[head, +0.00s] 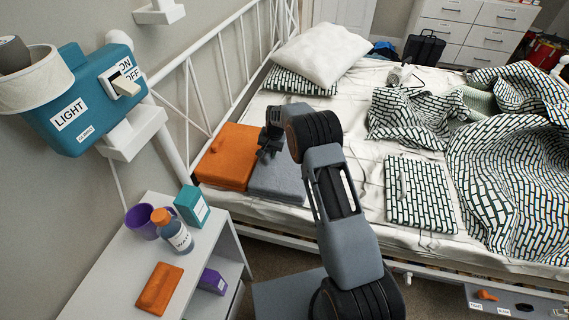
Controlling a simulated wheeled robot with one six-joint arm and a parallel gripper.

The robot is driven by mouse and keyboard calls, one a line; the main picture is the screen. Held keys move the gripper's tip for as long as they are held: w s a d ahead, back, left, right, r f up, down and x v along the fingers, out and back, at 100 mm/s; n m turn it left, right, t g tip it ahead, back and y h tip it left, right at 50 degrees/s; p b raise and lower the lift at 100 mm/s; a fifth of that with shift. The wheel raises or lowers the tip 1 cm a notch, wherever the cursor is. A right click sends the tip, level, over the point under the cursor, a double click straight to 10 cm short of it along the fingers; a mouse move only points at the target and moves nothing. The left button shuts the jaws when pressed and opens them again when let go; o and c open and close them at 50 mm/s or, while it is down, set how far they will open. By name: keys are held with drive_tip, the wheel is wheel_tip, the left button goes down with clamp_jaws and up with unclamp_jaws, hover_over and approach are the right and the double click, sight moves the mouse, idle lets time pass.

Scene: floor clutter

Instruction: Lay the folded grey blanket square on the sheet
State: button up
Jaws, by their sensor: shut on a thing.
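The folded grey blanket (279,178) lies flat at the near left corner of the bed, on the white sheet (355,181). Its left side is against or very close to an orange folded block (228,157). My gripper (266,152) is at the blanket's far left edge, beside the orange block, and is shut on the blanket there. The fingers are small and dark, and my arm hides part of the blanket's right side and the sheet beyond it.
A patterned folded cloth (420,192) lies to the right, and a rumpled patterned cover (510,170) fills the right side. Pillows (315,55) are at the back. A white bed rail (215,75) runs along the left. A bedside table (215,222) with a bottle (180,238) stands near left.

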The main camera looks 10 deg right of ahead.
drive_tip(key=c, duration=0.3)
drive_tip(key=shift+w+r+p, duration=0.1)
drive_tip(key=shift+r+p, duration=1.95)
drive_tip(key=shift+r, duration=1.6)
